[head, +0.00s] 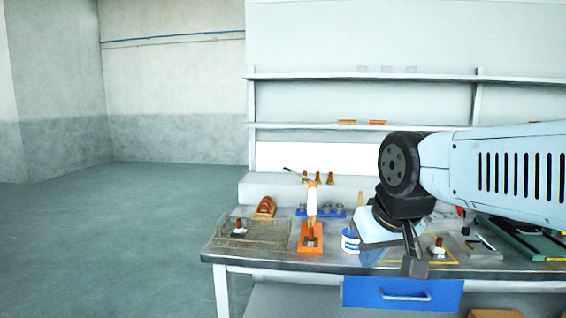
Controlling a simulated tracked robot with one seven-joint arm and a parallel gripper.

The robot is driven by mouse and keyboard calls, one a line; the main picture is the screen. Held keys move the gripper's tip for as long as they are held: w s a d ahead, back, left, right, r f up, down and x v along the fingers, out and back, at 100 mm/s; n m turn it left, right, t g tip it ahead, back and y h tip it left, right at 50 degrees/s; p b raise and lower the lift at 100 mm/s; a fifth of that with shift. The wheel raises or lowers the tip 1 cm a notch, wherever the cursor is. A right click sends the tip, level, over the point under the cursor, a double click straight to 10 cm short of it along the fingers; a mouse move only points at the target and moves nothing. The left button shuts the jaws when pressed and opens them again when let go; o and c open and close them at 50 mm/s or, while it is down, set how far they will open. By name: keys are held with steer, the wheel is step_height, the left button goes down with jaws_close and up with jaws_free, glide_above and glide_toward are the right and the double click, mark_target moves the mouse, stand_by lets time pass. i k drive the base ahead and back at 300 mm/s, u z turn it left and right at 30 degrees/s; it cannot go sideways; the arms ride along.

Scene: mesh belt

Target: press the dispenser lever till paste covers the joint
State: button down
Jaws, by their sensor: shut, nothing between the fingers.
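An orange dispenser (312,203) stands upright on the workbench, left of my arm. A thin grey lever (293,172) sticks out to the left near its top. A small copper-coloured joint (310,241) is at its orange foot, below the column. It is too small to tell whether paste is on it. My gripper (413,267) is shut and empty over the front edge of the bench. It is well to the right of the dispenser and lower than the lever, touching neither.
A wire mesh tray (253,243) with a copper piece lies left of the dispenser. A blue holder (333,212) sits behind. Another copper piece (438,246) lies on a yellow-edged area. Green trays (520,238) lie right.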

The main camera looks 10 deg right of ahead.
mark_target(285, 168)
steer(key=u, duration=0.05)
steer(key=i, duration=1)
steer(key=z, duration=0.05)
